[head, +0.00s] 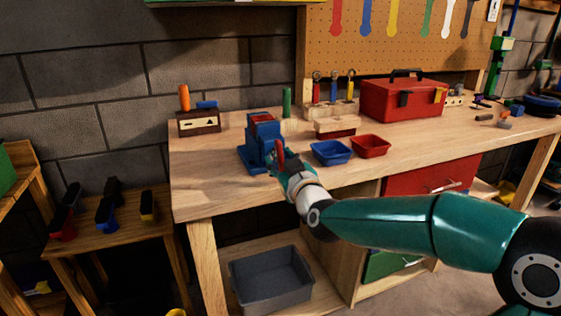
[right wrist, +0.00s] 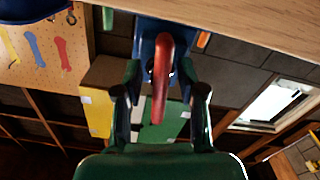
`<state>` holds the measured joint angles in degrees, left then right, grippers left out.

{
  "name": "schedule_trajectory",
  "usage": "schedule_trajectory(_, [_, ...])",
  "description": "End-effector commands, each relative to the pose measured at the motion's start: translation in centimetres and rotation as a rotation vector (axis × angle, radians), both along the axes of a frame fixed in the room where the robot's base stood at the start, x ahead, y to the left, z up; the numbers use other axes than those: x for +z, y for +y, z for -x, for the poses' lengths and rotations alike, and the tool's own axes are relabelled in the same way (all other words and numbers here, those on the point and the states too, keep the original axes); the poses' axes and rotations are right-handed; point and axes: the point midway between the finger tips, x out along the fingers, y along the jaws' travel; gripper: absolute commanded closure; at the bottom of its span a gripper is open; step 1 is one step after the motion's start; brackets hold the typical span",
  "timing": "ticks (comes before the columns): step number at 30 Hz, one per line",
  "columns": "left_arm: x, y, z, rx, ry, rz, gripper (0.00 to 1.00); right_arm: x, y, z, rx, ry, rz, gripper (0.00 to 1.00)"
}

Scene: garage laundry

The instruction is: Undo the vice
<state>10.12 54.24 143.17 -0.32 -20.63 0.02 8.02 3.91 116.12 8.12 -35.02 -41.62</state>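The blue vice (head: 262,132) stands at the front left part of the wooden workbench. Its red handle (head: 280,152) hangs on the side facing me. My right gripper (head: 283,168) is at the handle, and the head view partly hides its fingers. In the right wrist view the red handle (right wrist: 161,85) lies between the two fingers (right wrist: 162,76), with gaps on both sides, so the gripper is open around it. The vice's blue body (right wrist: 147,32) shows behind the handle. My left gripper is in neither view.
A blue bin (head: 331,152) and a red bin (head: 371,146) sit right of the vice on the workbench (head: 205,190). A red toolbox (head: 402,100) stands behind them. A small wooden box (head: 199,122) is at the back left. A grey crate (head: 270,278) sits below.

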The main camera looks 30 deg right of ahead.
Motion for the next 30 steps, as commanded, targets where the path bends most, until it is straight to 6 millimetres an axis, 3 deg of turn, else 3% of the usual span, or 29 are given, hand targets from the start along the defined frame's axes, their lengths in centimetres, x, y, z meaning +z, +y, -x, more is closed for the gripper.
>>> schedule_trajectory(8, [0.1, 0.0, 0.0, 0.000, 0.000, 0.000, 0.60, 0.0, 0.3, 1.1, 0.000, 0.000, 0.000, 0.60])
schedule_trajectory(21, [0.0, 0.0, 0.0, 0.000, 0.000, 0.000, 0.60, 0.0, 2.2, 9.0, 0.001, -0.002, -0.001, 0.60])
schedule_trajectory(30, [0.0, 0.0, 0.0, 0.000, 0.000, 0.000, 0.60, -0.1, 2.8, 11.6, 0.000, 0.000, -0.001, 0.60])
